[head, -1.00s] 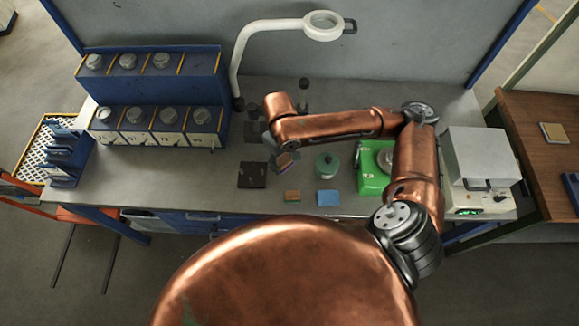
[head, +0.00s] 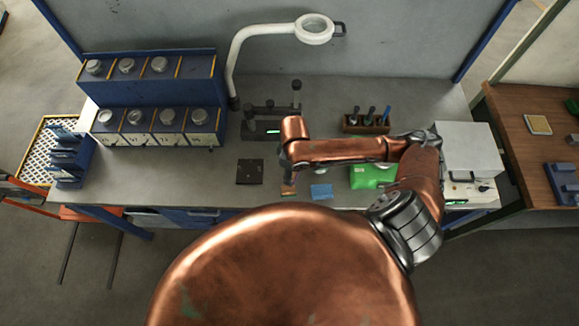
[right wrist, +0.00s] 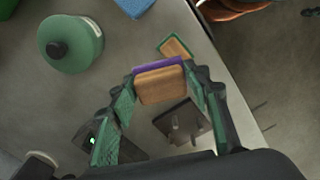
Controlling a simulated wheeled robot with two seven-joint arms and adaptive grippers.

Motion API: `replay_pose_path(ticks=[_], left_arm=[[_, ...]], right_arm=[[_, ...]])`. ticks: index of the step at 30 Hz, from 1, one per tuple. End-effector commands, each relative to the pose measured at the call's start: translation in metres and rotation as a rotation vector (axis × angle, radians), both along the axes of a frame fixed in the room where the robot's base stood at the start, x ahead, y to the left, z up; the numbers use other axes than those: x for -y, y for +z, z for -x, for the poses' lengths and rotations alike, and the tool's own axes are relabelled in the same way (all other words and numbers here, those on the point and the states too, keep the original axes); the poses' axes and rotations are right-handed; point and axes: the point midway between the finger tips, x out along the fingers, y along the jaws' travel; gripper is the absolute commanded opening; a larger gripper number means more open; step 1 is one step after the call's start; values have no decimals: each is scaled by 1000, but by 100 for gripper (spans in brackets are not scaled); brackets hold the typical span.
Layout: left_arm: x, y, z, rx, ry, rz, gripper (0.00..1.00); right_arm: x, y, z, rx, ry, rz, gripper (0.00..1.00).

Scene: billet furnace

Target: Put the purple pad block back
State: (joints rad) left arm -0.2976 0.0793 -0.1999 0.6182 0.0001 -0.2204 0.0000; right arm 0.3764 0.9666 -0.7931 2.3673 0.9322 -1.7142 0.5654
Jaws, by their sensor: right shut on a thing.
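The purple pad block (right wrist: 160,82), a wooden block with a purple layer along one side, sits between the green-padded fingers of my right gripper (right wrist: 159,100) in the right wrist view. The fingers are shut on it. In the head view my right gripper (head: 289,184) is low over the front part of the bench, and the block is hard to make out there. A second block, wooden with a green layer (right wrist: 175,47), lies on the bench just beyond the held one. My left gripper is not in view.
A blue block (head: 322,191) lies right of my gripper, and a dark square plate (head: 250,172) lies left. A green jar (right wrist: 70,44) stands close by, mostly hidden by my arm in the head view. A green box (head: 372,178) and a lamp (head: 314,30) are also on the bench.

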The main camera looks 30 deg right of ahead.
Motion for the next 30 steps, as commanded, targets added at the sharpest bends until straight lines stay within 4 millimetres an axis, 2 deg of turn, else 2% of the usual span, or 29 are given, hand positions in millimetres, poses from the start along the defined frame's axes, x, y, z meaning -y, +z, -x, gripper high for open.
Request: replay_pose_path(ticks=[3,6,12,17,24,30], left_arm=[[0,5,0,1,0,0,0],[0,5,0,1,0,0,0],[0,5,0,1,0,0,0],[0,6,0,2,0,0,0],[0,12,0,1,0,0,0],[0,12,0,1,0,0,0]], right_arm=[[11,-11,-27,-1,-4,1,22],[17,-33,-40,-4,-3,2,22],[25,-58,-61,-1,-1,0,22],[27,-68,-68,-1,0,-1,22],[28,-97,-70,-2,1,0,22],[29,-101,-70,0,1,0,22]])
